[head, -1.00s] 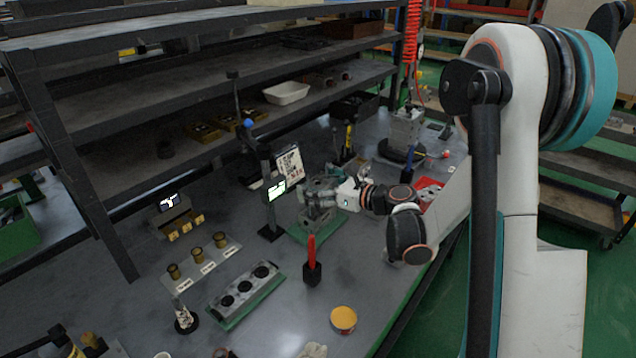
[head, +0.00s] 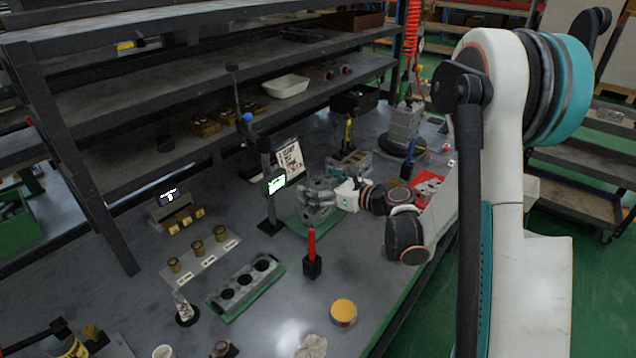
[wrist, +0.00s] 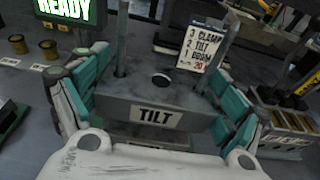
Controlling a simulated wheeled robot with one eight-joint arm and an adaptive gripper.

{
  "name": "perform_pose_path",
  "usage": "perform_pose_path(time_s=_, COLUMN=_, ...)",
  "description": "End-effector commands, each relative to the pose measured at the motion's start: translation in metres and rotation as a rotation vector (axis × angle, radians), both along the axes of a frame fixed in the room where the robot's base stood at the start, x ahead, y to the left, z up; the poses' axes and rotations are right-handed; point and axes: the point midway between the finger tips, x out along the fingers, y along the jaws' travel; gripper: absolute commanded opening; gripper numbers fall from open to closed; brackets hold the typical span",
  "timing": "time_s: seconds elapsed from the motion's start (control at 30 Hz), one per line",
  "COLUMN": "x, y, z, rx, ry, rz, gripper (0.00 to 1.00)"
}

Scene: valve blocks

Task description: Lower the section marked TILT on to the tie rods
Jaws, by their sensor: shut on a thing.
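The grey section marked TILT (wrist: 155,115) fills the middle of the wrist view, its label facing me. My gripper (wrist: 150,100) is shut on it, with teal-padded fingers along its left and right sides. Tie rods (wrist: 122,45) stand upright at its far left and far right (wrist: 214,58). They appear to pass through its far corners, but how far down it sits is hidden. A round dark port shows on its top. In the head view my gripper (head: 346,194) holds the section (head: 318,198) above a green mat (head: 296,228).
A READY display (head: 274,184) on a post stands close left of the gripper. The stacking-order card (wrist: 204,46) stands behind. A red-handled tool (head: 312,252) in a black block and a yellow pot (head: 343,312) are in front. A three-bore block (head: 245,283) lies left. Shelves overhang behind.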

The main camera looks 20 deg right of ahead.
Motion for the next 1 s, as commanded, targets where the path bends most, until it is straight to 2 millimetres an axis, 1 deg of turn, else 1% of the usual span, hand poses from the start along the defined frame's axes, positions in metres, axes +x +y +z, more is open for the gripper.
perform_pose_path(time_s=1.0, x=0.000, y=0.000, z=-0.022, rx=0.001, ry=0.000, rz=0.000, gripper=0.49)
